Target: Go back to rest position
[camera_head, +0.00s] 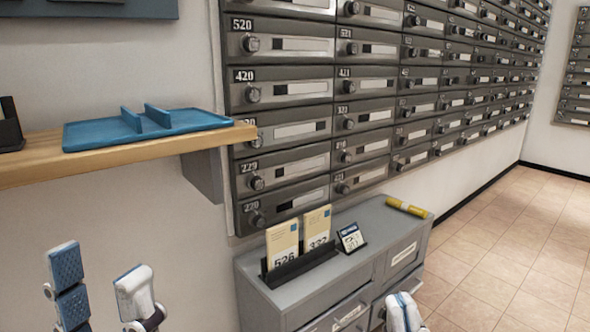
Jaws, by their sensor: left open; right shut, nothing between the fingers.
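My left gripper (102,272) shows at the bottom left, below the wooden shelf. Its two blue-and-white fingers stand wide apart, with only the wall behind the gap. My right gripper (403,312) shows at the bottom edge, right of centre, in front of the grey cabinet. Its fingertips are together and nothing shows between them. The rest of both arms is outside the picture.
The wooden shelf (90,168) holds a blue tray (95,133). Grey mailboxes (284,90) cover the wall. The grey cabinet (350,287) carries a card holder (300,266), a small sign (351,238) and a yellow rolled item (408,208). The tiled floor (510,240) at right is clear.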

